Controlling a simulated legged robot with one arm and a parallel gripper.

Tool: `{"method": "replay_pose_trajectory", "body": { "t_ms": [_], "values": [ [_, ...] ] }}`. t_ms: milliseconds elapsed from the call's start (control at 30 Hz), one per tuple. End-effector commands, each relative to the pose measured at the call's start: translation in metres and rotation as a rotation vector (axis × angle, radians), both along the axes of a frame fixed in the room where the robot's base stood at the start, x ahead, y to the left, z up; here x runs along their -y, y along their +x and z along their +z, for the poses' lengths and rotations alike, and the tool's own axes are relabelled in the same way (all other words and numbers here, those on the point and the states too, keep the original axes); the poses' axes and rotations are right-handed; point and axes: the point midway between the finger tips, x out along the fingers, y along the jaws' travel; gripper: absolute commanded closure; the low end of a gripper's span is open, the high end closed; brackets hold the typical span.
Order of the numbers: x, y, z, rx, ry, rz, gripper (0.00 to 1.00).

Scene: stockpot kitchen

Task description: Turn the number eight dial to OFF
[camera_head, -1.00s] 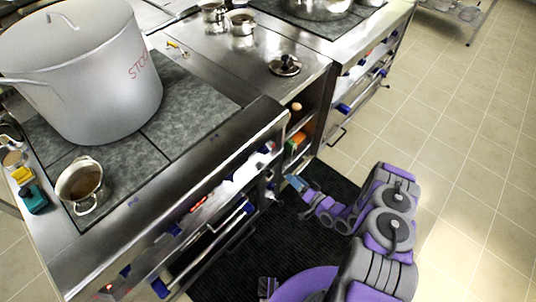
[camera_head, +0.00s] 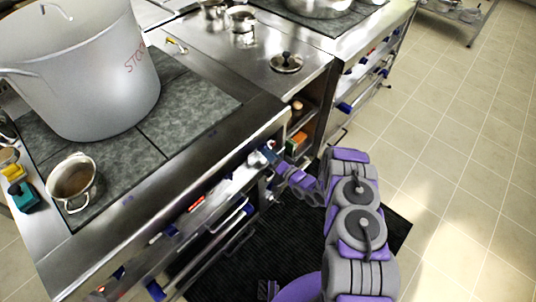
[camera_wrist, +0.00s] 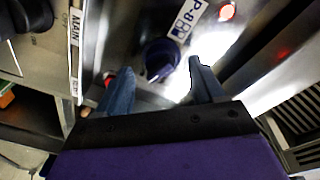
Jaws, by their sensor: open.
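The number eight dial (camera_wrist: 160,57) is a dark blue knob on the metal stove front in the wrist view, beside a white label reading P-8 (camera_wrist: 187,20). My gripper (camera_wrist: 160,80) is open, its two blue-grey fingers spread with the dial ahead of and between the tips. I cannot tell whether either finger touches it. In the head view my gripper (camera_head: 268,156) is at the right end of the stove's front panel, where it hides the dial. The dial's setting cannot be read.
A MAIN label (camera_wrist: 75,28) and a small red part (camera_wrist: 109,78) are to the left. A large stockpot (camera_head: 85,70) and a small pot (camera_head: 72,183) stand on the stove. Open shelves (camera_head: 300,125) lie right of the panel.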

Motion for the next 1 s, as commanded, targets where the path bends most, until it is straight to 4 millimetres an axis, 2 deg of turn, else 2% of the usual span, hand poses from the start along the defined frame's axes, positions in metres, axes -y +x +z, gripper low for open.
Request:
{"method": "replay_pose_trajectory", "body": {
  "t_ms": [200, 500, 1000],
  "values": [
    [-0.0115, 0.0115, -0.0006, -0.001, -0.001, 0.0, 0.32],
    [-0.0133, 0.0131, 0.0002, -0.001, -0.001, -0.001, 0.32],
    [-0.0129, 0.0133, 0.0, -0.001, -0.001, -0.001, 0.79]
  ]
}}
